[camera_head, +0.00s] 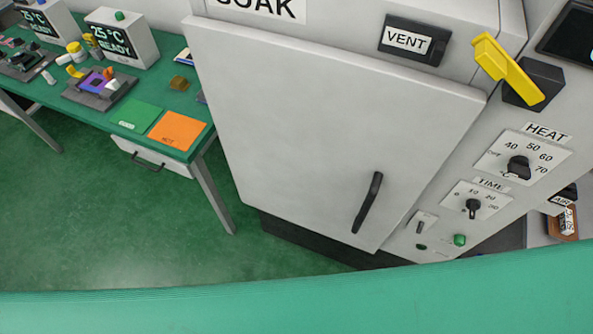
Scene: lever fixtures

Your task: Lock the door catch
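The grey cabinet door (320,120) fills the middle of the head view, with a black bar handle (368,203) near its lower right. A yellow lever (507,70), apparently the door catch, sits on a black block (534,84) to the right of the door's upper right corner. The lever slants from upper left to lower right, its upper end above that corner. The door looks shut or nearly shut; I cannot tell whether it is fully flush. Neither of my grippers is in view.
Right of the door is a panel with a HEAT dial (518,167), a TIME dial (473,208) and a green button (460,240). A VENT slot (413,41) is above the door. A green table (185,100) with devices and coloured cards stands left. Floor between is clear.

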